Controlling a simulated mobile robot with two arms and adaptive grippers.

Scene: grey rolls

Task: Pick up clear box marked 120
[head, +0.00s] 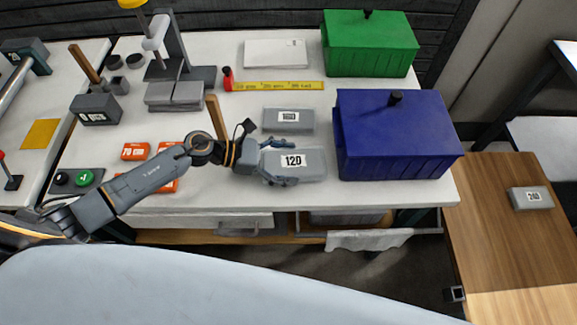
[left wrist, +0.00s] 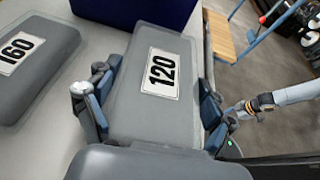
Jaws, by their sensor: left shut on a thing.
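The clear box marked 120 (head: 312,163) looks grey with a white label and lies on the white table, left of the blue bin. My left gripper (head: 280,162) is shut on it, with a finger along each long side. In the left wrist view the box (left wrist: 140,100) sits between the two fingers of my left gripper (left wrist: 152,108). I cannot tell whether the box is lifted off the table. My right gripper is not in the head view.
A similar box marked 160 (head: 288,121) lies just behind. The blue bin (head: 395,140) stands close on the right, the green bin (head: 370,45) behind it. A yellow strip (head: 275,85) and orange packs (head: 135,152) lie on the table. Another grey box (head: 531,198) is on the wooden table.

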